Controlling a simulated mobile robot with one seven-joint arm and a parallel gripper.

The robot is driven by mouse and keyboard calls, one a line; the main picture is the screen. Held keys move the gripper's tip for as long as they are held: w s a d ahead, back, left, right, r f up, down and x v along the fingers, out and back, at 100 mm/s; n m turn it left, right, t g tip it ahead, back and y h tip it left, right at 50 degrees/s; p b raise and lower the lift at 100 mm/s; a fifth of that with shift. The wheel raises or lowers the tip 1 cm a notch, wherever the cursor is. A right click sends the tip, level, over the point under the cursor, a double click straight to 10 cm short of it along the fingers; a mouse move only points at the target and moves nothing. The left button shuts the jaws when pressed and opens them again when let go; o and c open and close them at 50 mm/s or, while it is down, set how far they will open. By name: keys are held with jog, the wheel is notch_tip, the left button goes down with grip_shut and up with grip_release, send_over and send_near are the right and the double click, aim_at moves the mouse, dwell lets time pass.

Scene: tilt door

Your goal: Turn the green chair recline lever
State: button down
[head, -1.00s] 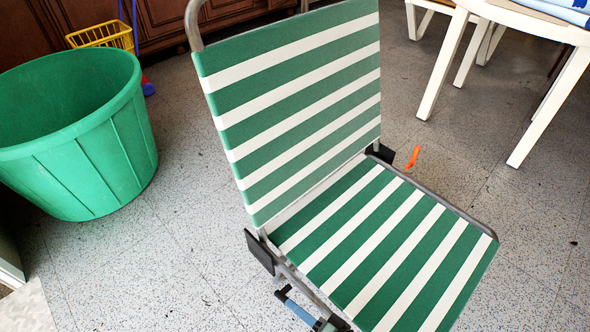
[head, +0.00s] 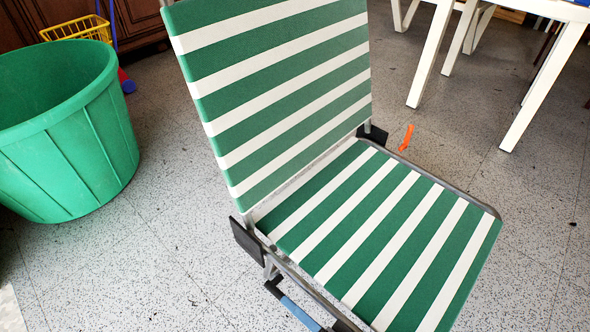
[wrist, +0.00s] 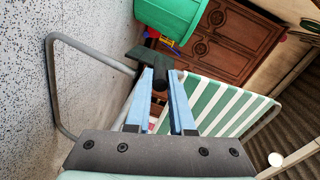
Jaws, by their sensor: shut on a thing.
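The folding chair has a green-and-white striped seat (head: 385,235) and backrest (head: 275,85) on a grey metal frame. A black plate (head: 245,241) sits at its near-left hinge. My gripper (head: 273,285) is low beside the seat at the bottom of the head view, below this plate, and is partly cut off. In the wrist view, the blue fingers of my gripper (wrist: 161,82) are shut on a short black lever end (wrist: 160,77). A dark plate (wrist: 146,56) lies just beyond the fingertips. The rest of the lever is hidden.
A green bucket (head: 65,140) stands on the speckled floor at left, with a yellow basket (head: 78,28) behind it. White table legs (head: 535,85) stand at upper right. A small orange object (head: 407,137) shows past the chair's far hinge. Floor between bucket and chair is clear.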

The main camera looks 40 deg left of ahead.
jog(key=c, duration=0.8)
grip_release()
jog(key=shift+o, duration=0.2)
jog(key=s+d+r+p, duration=0.1)
jog(key=d, duration=1.1)
jog(key=shift+s+d+r, duration=0.15)
jog(key=shift+d+r, duration=0.1)
jog(key=shift+d, duration=0.1)
